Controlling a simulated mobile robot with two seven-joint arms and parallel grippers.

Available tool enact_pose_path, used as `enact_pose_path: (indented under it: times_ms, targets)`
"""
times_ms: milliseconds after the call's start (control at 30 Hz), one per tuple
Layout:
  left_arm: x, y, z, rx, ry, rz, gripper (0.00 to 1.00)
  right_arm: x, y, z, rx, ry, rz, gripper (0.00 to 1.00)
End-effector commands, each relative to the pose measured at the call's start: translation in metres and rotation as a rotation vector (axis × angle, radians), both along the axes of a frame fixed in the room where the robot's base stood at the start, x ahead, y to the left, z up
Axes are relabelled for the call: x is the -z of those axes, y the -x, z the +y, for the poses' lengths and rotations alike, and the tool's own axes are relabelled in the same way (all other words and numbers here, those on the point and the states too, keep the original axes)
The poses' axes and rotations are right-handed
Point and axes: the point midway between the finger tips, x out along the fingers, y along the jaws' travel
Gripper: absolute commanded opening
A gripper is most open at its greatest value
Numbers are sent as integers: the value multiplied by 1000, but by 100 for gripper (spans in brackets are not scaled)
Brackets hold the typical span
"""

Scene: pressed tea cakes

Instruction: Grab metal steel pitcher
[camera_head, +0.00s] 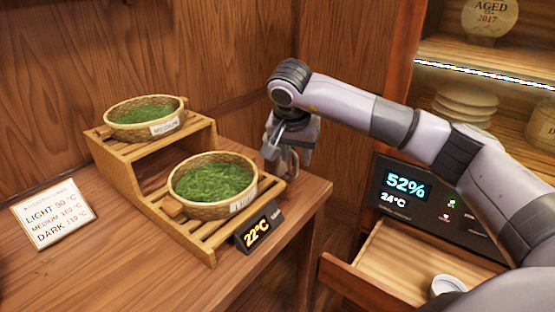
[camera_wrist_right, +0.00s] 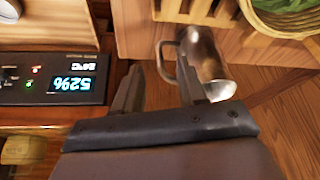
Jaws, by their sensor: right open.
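The metal steel pitcher (camera_wrist_right: 207,60) shows in the right wrist view beyond my right gripper (camera_wrist_right: 158,78), with its handle toward the left. The two fingers are apart and nothing is clamped between them. The handle lies ahead of the gap, and the right finger overlaps the pitcher's near side in the picture; I cannot tell whether they touch. In the head view my right gripper (camera_head: 287,148) is at the table's right end and hides most of the pitcher. My left gripper is not in view.
A stepped wooden rack (camera_head: 140,160) holds two baskets of green tea (camera_head: 215,183) left of the gripper. A 22°C display (camera_head: 258,229) stands in front. An open drawer (camera_head: 390,262) with a white cup and a 52% panel (camera_head: 405,187) are to the right.

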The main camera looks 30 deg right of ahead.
Motion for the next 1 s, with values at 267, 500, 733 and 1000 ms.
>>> enact_pose_path:
  times_ms: [267, 500, 733, 1000]
  targets:
    - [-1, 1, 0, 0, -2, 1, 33, 36, -10, -10, 0, -2, 1, 41]
    - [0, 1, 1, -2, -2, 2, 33, 40, -11, -11, -1, -3, -1, 41]
    - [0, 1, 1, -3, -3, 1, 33, 39, -11, -11, -1, -3, -1, 0]
    - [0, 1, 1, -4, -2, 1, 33, 38, -12, -11, 0, -3, -5, 0]
